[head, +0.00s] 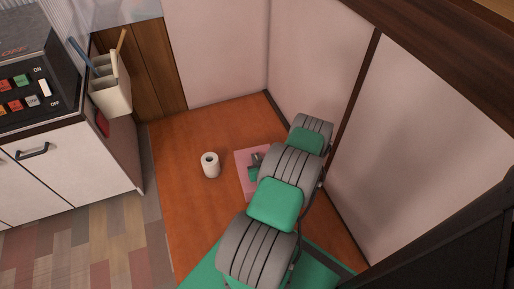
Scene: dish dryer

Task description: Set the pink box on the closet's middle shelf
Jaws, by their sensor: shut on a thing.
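The pink box (243,166) shows in the head view on the closet's orange-brown wooden surface (190,140), partly hidden under my arm. My gripper (256,161) is at the box, and is shut on it. Its fingertips are small and mostly covered by my arm. I cannot tell whether the box rests on the surface or is held just above it. A white paper roll (210,166) stands upright to the left of the box, apart from it. I cannot tell which shelf level this surface is.
Pale walls (410,140) with dark wooden posts close in the right and back. A white cabinet (70,170) with a button panel (22,95) stands at the left. A beige holder (110,95) with utensils hangs on its side. The surface left of the roll is clear.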

